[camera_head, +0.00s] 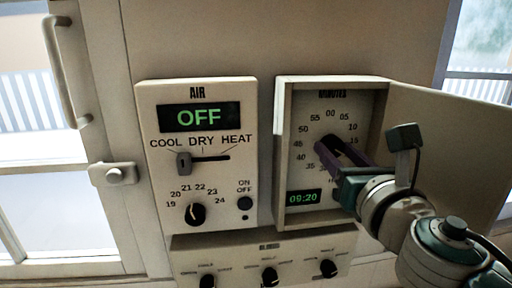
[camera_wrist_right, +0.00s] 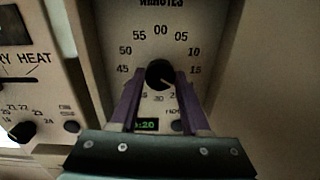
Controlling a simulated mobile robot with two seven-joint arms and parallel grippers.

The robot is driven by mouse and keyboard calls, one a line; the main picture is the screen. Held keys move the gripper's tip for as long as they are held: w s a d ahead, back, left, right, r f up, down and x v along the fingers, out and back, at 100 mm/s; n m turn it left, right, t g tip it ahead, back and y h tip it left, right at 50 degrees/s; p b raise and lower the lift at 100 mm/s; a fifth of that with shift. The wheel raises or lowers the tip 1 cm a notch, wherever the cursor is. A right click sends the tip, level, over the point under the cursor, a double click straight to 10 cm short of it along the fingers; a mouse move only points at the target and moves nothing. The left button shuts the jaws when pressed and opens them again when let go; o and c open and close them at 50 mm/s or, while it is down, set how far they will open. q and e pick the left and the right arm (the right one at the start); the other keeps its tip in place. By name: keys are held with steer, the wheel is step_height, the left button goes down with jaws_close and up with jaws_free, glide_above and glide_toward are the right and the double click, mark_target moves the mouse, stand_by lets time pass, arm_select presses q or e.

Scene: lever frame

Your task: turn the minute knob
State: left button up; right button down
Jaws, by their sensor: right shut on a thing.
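The minute knob (camera_wrist_right: 159,73) is a round black knob in the middle of a dial marked with minute numbers. The dial sits in a recessed box (camera_head: 281,150) whose door (camera_head: 450,130) stands open to the right. My right gripper (camera_head: 328,146) reaches in from the right, and its purple fingers are shut on the knob. In the right wrist view the fingers (camera_wrist_right: 160,82) lie on the knob's left and right sides. They hide part of the lower numbers. A green display (camera_head: 303,197) below the dial reads 09:20. My left gripper is not in view.
An air panel (camera_head: 246,130) to the left shows OFF, with a slider (camera_head: 184,163) and a temperature knob (camera_head: 195,213). A lower panel (camera_head: 340,245) has several black knobs. The open door stands close to my right arm. A window with a handle (camera_head: 119,174) is at far left.

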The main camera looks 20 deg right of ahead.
steer(key=shift+m, duration=0.3)
steer(key=m, duration=0.3)
steer(key=shift+m+b, duration=0.4)
steer(key=m, duration=0.4)
steer(key=shift+m+b, duration=0.3)
steer(key=m, duration=0.4)
steer(key=shift+m+y+b, duration=0.3)
steer(key=shift+m+b, duration=0.05)
steer(key=shift+m, duration=1.75)
steer(key=shift+d, duration=0.1)
steer(key=shift+c, duration=1.8)
jaws_free()
steer(key=shift+s, duration=0.1)
